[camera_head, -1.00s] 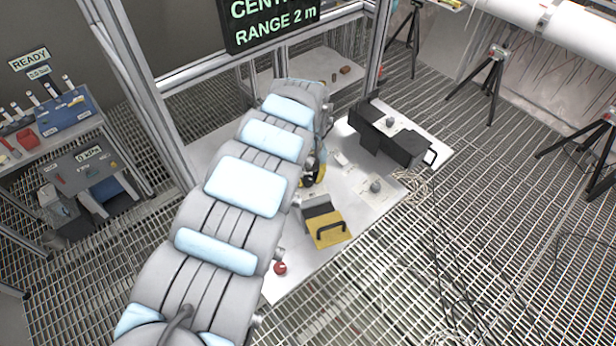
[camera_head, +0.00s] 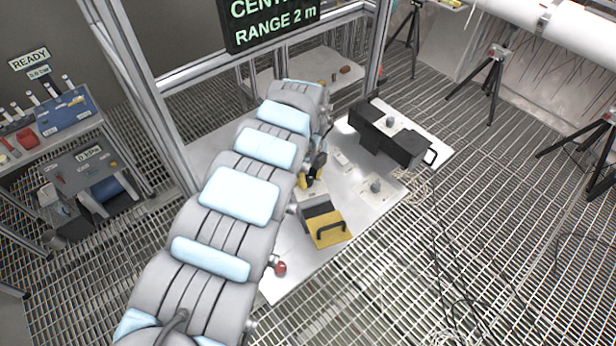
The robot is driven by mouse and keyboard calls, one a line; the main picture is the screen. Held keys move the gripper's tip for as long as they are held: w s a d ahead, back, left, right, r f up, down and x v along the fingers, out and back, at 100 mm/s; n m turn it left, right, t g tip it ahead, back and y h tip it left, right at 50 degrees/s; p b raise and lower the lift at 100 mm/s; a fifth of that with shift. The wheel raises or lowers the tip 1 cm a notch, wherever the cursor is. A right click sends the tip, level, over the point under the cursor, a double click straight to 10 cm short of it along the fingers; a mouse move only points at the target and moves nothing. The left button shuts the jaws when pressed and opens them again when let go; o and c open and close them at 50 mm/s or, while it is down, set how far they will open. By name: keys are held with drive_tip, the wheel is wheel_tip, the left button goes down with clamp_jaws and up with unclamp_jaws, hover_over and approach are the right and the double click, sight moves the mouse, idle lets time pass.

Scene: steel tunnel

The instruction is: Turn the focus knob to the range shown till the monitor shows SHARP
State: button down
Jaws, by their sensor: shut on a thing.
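The monitor (camera_head: 272,22) hangs at the top and its upper part is cut off. It reads "CENT…", partly cropped, and "RANGE 2 m"; SHARP is not visible on the part in view. My gripper (camera_head: 312,176), black and yellow, is low over a pale plate (camera_head: 310,192) on the bench, beside my arm. It is shut on what appears to be the focus knob, which the fingers hide. A grey knob (camera_head: 376,186) stands free on another plate to the right. A further knob (camera_head: 390,121) sits by the black instrument (camera_head: 385,137).
A yellow-and-grey block with a black handle (camera_head: 327,229) stands close in front of my gripper. A red button (camera_head: 280,268) is at the bench's near end. Cables (camera_head: 418,185) lie at the right edge. Tripods (camera_head: 488,75) stand beyond on the grating.

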drive_tip(key=n, duration=0.5)
drive_tip(key=shift+n, duration=0.4)
drive_tip(key=n, duration=0.5)
drive_tip(key=shift+p, duration=0.35)
drive_tip(key=n+p, duration=0.1)
drive_tip(key=n, duration=0.4)
drive_tip(key=shift+r+n, duration=0.1)
drive_tip(key=shift+n, duration=0.3)
drive_tip(key=shift+n+p, duration=0.4)
drive_tip(key=shift+n, duration=2.1)
drive_tip(key=c, duration=0.7)
unclamp_jaws()
drive_tip(key=shift+c, duration=0.2)
